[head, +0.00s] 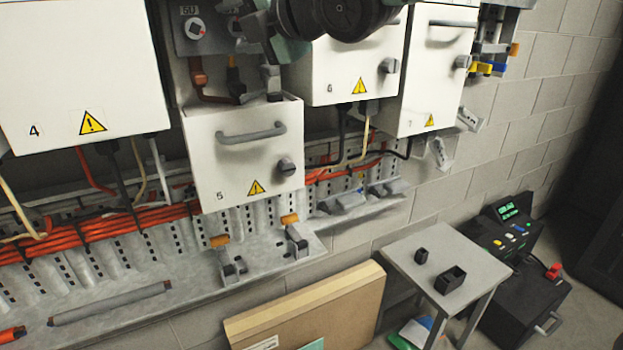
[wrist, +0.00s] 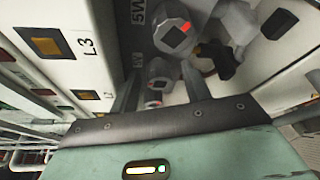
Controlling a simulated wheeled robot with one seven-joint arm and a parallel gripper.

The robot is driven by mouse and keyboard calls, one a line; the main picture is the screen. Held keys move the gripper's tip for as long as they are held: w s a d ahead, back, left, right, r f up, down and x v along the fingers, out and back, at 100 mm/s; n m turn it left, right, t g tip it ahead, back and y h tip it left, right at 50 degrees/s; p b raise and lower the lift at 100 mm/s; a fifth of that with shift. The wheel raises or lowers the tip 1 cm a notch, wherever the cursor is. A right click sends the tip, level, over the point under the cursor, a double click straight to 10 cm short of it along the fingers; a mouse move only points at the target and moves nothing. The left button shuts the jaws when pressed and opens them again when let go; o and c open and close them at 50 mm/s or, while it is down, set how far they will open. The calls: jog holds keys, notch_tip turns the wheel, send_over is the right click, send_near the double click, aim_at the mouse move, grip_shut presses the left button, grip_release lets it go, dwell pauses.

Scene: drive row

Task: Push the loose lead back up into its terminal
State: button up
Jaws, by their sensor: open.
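Drive 5's cover (head: 243,150) hangs below its exposed terminal bay. In the head view, my arm partly hides the bay.
Closed drives 4 (head: 80,70), 6 (head: 350,70) and 7 (head: 435,75) flank the bay. A metal trough (head: 150,290) with orange cables runs below. A cardboard panel (head: 305,310) and a small table (head: 440,265) with black parts stand lower right.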

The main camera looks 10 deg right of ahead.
jog(key=shift+r+m+y+p, duration=0.3)
jog(key=shift+m+p, duration=0.2)
jog(key=shift+p, duration=0.3)
jog(key=m+t+y+p, duration=0.1)
jog(key=m+p, duration=0.1)
jog(key=p, duration=0.1)
jog(key=shift+f+m, duration=0.15)
jog(key=shift+m, duration=0.15)
jog(key=m+t+p, duration=0.1)
jog(key=m+p, duration=0.1)
jog(key=m, duration=0.1)
jog(key=shift+f, duration=0.2)
jog(key=m+t+p, duration=0.2)
jog(key=m, duration=0.3)
jog(key=shift+f+p, duration=0.1)
jog(key=shift+p, duration=0.3)
jog(key=f+b+v, duration=0.1)
jog(key=b+v, duration=1.4)
jog(key=v, duration=0.3)
jog(key=s+f+m+g+h+p, duration=0.3)
jog(key=f+g, duration=0.2)
jog(key=f, duration=0.4)
jog(key=s+a+f+m+g+h+p, duration=0.1)
jog(key=s+f+m+g+h+p, duration=0.1)
jog(key=f+g, duration=0.4)
jog(key=shift+s+f+m+h+p, duration=0.45)
jog(key=shift+f+m+h, duration=0.45)
jog(key=shift+f, duration=0.85)
